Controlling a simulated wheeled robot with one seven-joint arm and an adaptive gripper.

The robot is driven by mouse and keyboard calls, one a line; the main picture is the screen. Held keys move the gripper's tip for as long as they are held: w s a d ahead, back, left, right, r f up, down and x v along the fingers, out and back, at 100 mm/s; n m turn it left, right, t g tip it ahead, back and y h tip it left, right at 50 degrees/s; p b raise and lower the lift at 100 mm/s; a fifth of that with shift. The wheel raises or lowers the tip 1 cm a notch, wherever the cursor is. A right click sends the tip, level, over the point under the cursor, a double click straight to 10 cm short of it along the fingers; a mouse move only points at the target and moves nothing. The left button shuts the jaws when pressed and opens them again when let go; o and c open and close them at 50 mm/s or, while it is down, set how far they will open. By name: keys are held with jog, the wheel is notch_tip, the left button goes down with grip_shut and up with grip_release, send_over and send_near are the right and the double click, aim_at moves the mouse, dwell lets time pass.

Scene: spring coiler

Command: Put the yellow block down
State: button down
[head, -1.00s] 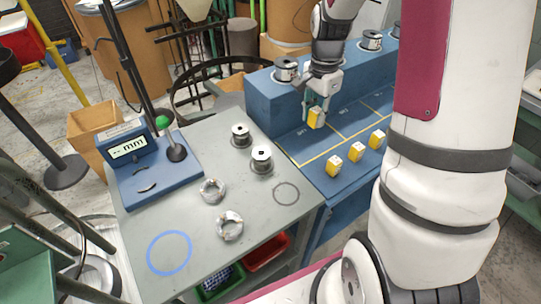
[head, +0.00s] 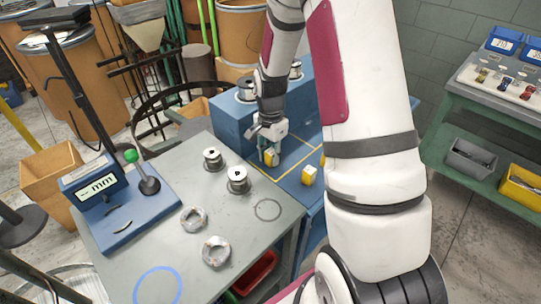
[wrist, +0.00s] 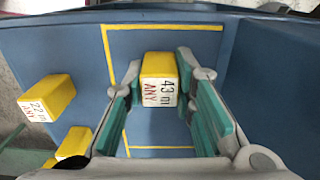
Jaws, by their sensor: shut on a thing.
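The yellow block (head: 271,156) is held between the fingers of my gripper (head: 270,150) in the head view, low over the blue surface. In the wrist view my gripper (wrist: 158,98) has its teal-padded fingers on either side of the yellow block (wrist: 159,68), whose white label reads "43 m ANY". My gripper is shut on it. Behind it, the blue surface (wrist: 160,133) carries yellow outline lines. I cannot tell whether the block touches the surface.
Another yellow block (head: 309,176) stands on the blue surface to the right. The wrist view shows two others at left, one labelled "22 m ANY" (wrist: 47,97). Wire spools (head: 237,179) and coils (head: 216,251) sit on the grey table (head: 180,238). A raised blue ledge (head: 236,115) stands behind.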

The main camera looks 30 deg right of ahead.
jog(key=shift+f, duration=0.2)
jog(key=shift+f, duration=0.1)
jog(key=c, duration=1.3)
grip_release()
jog(key=shift+c, duration=0.2)
